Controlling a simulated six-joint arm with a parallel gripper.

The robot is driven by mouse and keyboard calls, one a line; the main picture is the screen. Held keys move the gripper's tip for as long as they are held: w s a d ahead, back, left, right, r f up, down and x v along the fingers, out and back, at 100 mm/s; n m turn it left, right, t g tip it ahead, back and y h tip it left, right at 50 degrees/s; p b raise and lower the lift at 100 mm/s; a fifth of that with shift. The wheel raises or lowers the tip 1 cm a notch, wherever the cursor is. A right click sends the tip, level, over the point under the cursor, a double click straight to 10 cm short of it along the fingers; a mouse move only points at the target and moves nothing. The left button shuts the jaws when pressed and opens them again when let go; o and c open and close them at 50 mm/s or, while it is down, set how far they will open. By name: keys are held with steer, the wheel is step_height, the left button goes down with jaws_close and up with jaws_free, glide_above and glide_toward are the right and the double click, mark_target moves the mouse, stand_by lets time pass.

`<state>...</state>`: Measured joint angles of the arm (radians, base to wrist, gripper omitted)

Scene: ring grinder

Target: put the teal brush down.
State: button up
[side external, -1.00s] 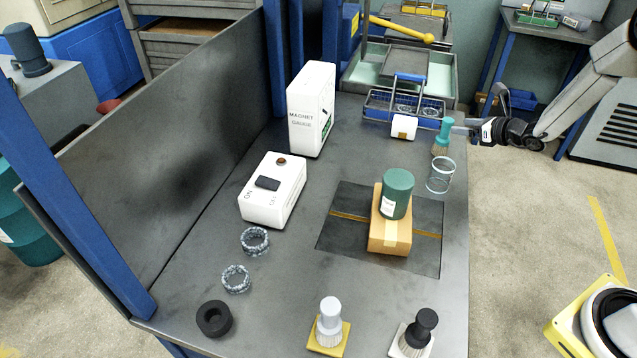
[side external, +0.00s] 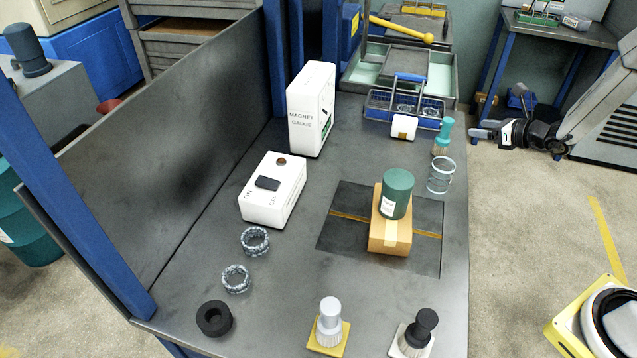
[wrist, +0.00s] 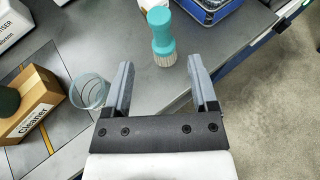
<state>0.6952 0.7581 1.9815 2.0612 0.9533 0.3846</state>
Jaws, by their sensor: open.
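The teal brush (side external: 444,136) stands upright on its bristles on the grey table, close to the right edge, behind the clear glass (side external: 441,175). In the wrist view the teal brush (wrist: 162,38) stands beyond my fingertips, with clear space between. My gripper (wrist: 162,68) is open and empty. In the side external view my gripper (side external: 472,133) is just off the table's right edge, to the right of the brush and apart from it.
A white block (side external: 404,127) and a blue wire basket (side external: 400,108) are near the brush. A green canister (side external: 397,192) stands on a cardboard box (side external: 388,240) on a dark mat. White and black brushes (side external: 329,322) stand at the front.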

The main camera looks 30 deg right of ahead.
steer(key=a+n+g+y, duration=0.1)
steer(key=a+n, duration=0.1)
steer(key=a, duration=0.1)
steer(key=s+a+n+g+y, duration=0.1)
steer(key=a+n, duration=0.1)
steer(key=a, duration=0.1)
steer(key=s+a+n+g+y, duration=0.1)
steer(key=a+n+g, duration=0.1)
steer(key=a, duration=0.2)
steer(key=shift+s+r+n, duration=0.2)
steer(key=shift+r+n, duration=0.05)
steer(key=shift+n, duration=0.05)
steer(key=s+a+r+n+g+h, duration=0.1)
steer(key=s+a+n, duration=0.5)
steer(key=n, duration=0.7)
steer(key=s+a+r+n+g+h, duration=0.2)
steer(key=s+a+n+g+h, duration=0.2)
steer(key=s+n, duration=0.6)
steer(key=a+n+g, duration=0.1)
steer(key=a+n, duration=0.1)
steer(key=n, duration=0.2)
steer(key=shift+a+g+h, duration=0.2)
steer(key=shift+g+h, duration=0.1)
steer(key=shift+g, duration=0.1)
